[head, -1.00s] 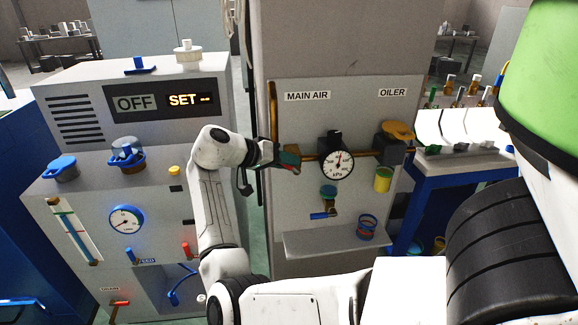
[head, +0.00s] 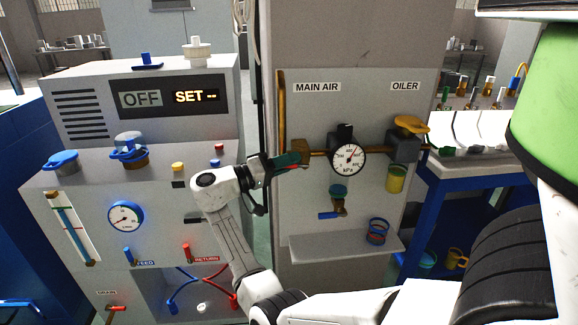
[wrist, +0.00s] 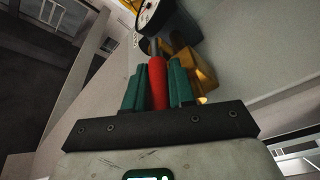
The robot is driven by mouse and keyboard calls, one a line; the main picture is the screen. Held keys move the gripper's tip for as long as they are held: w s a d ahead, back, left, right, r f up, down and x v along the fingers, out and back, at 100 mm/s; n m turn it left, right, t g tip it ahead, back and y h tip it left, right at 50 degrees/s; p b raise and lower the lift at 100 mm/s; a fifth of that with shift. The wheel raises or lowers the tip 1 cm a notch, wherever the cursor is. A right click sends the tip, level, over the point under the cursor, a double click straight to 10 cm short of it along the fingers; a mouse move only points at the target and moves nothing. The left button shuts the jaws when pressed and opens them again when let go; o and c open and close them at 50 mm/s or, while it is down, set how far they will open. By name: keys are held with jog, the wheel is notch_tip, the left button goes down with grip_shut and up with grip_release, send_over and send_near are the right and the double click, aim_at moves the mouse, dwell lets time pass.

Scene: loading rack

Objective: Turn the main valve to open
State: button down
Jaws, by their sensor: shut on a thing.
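The main valve's brass body (head: 299,150) sits on the pipe under the MAIN AIR label (head: 317,87). In the wrist view its red handle (wrist: 158,86) lies between the green fingers of my gripper (wrist: 157,84), which is shut on it. The brass body (wrist: 198,72) shows just beyond the fingertips. In the head view my gripper (head: 288,160) reaches the valve from the left, and its fingers hide the handle. A round kPa gauge (head: 348,159) is right of the valve, its needle pointing up and right.
A control cabinet (head: 70,190) with an OFF display (head: 142,98) and blue knobs stands left, close to my arm. Right of the gauge is the oiler (head: 404,146).

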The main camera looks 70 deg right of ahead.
jog(key=shift+w, duration=0.2)
jog(key=c, duration=1.3)
grip_release()
jog(key=b+v, duration=0.2)
jog(key=v, duration=0.9)
jog(key=shift+s, duration=0.1)
jog(key=s+a+f+n+t+y+p, duration=0.1)
jog(key=s+a+f+n+t, duration=0.25)
jog(key=f, duration=0.35)
jog(key=s+a+f+n+t+y+p, duration=0.1)
jog(key=s+a+f+n+t+y, duration=0.2)
jog(key=f, duration=0.5)
jog(key=s+a+f+n+t+p, duration=0.1)
jog(key=s+a+f+n+t, duration=0.25)
jog(key=f, duration=0.35)
jog(key=s+a+f+n+t+y, duration=0.1)
jog(key=s+a+n+t+y, duration=0.1)
jog(key=a, duration=0.4)
jog(key=s+a+f+n+t+y+p, duration=0.1)
jog(key=s+a+f+n+y, duration=0.1)
jog(key=a, duration=0.5)
jog(key=s+a+f+n+t+y, duration=0.1)
jog(key=s+a+n+t+y, duration=0.1)
jog(key=a, duration=0.5)
jog(key=shift+s+a+f+t+y, duration=0.1)
jog(key=shift+s+a+t+y, duration=0.05)
jog(key=shift+s+y, duration=0.4)
jog(key=shift+s+a+f+t+y, duration=0.15)
jog(key=shift+s+y, duration=0.2)
jog(key=shift+y, duration=0.4)
